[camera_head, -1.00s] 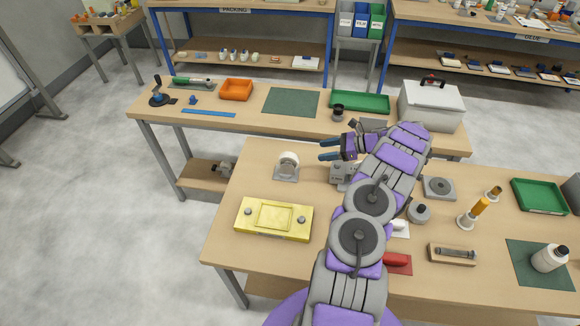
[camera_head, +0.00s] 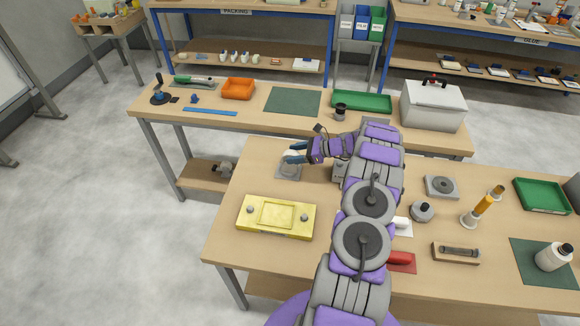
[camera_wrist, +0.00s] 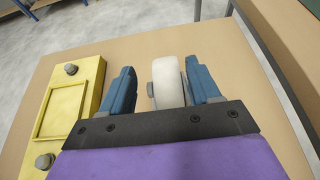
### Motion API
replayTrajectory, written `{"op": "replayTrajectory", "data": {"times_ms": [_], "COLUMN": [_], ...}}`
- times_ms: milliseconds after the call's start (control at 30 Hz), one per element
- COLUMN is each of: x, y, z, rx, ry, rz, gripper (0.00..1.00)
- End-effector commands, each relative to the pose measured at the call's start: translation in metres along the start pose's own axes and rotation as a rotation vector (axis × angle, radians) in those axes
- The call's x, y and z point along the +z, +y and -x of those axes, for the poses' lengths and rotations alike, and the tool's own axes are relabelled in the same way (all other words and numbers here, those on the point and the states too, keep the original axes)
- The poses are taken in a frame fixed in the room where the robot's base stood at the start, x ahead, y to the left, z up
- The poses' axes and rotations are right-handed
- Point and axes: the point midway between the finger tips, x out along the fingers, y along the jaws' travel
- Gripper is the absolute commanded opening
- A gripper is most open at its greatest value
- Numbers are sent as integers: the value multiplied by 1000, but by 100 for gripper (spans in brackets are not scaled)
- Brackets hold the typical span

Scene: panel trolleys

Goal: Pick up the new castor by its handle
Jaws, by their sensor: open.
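A castor with a white wheel stands on a grey plate (camera_head: 288,174) near the far left corner of the front bench. In the wrist view the white wheel (camera_wrist: 169,80) shows between my two blue fingers, closer to the right one. A small grey knob sticks out on the wheel's left side. My gripper (camera_head: 297,152) is open, with its fingers reaching around the wheel; it also shows in the wrist view (camera_wrist: 160,92). I cannot tell whether the right finger touches the wheel. In the head view the fingers hide much of the wheel, and no separate handle is clear.
A yellow fixture (camera_head: 276,217) sits left of my arm, near the castor. An orange-handled piece (camera_head: 484,205), a grey round part (camera_head: 421,211) and a green tray (camera_head: 543,195) stand to the right. The rear bench (camera_head: 250,118) lies beyond a gap.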

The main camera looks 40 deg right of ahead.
Motion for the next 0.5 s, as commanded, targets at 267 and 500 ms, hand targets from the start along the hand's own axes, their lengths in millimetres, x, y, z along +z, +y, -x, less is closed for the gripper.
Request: {"op": "replayTrajectory", "data": {"times_ms": [267, 500], "x": [-6, -3], "y": [-9, -8], "z": [-32, -44], "rx": [5, 3], "ry": [-5, -7], "rz": [-4, -4], "gripper": [62, 62]}}
